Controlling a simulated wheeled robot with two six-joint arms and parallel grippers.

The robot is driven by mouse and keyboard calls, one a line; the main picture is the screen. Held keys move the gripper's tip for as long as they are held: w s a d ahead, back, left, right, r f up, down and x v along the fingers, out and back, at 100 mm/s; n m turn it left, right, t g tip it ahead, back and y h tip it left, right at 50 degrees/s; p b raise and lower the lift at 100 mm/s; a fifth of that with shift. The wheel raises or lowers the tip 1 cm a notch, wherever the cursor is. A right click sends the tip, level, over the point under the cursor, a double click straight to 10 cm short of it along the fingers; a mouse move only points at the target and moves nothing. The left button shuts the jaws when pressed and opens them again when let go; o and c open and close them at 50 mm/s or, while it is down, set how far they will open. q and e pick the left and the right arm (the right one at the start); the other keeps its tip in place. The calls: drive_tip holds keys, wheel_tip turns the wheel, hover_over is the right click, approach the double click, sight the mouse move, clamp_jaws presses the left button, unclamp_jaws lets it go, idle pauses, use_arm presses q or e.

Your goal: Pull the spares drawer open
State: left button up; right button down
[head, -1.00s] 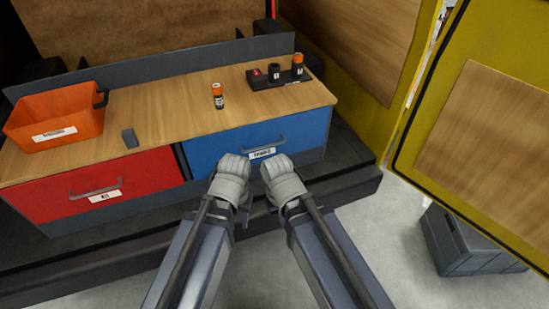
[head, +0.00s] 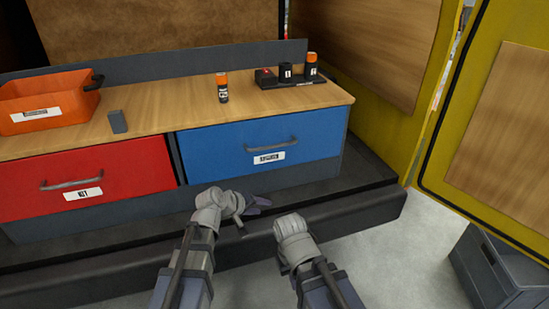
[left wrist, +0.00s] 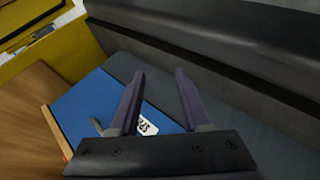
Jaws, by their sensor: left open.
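The spares drawer (head: 225,143) is the blue one at the right of the bench, with a white label. Its front looks flush with the bench, so it appears shut. Its grey bar handle (head: 272,145) is unobstructed in the head view. My left gripper (head: 250,212) is open and empty, below and in front of the drawer, its fingers pointing right, apart from the handle. In the left wrist view, the open fingers (left wrist: 162,98) frame part of the label (left wrist: 148,122) and the blue drawer front (left wrist: 85,108). My right gripper (head: 290,228) is lower right; its fingers are not clear.
A red drawer (head: 120,165) sits left of the blue one. The wooden bench top (head: 170,113) holds an orange bin (head: 50,105), a small canister (head: 222,88) and a dark holder (head: 300,82). A dark ledge (head: 345,222) runs below. A grey crate (head: 500,270) stands right.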

use_arm(q)
drive_tip(key=w+d+r+n+t+h, duration=0.2)
drive_tip(key=w+r+n+t, duration=0.2)
drive_tip(key=w+r, duration=0.25)
drive_tip(key=n+t+y, duration=0.1)
drive_tip(key=n+t, duration=0.2)
drive_tip(key=n, duration=0.3)
approach(273, 147)
drive_tip(key=r+x, duration=0.1)
drive_tip(key=x, duration=0.2)
drive_tip(key=shift+f+b+x, duration=0.15)
drive_tip(key=shift+x, duration=1.2)
drive_tip(key=shift+f+b+x, duration=0.2)
drive_tip(key=shift+x, duration=1.2)
drive_tip(key=shift+f+b+x, duration=0.15)
drive_tip(key=shift+x, duration=1.2)
drive_tip(key=shift+s, duration=0.1)
drive_tip(key=shift+c, duration=0.4)
clamp_jaws()
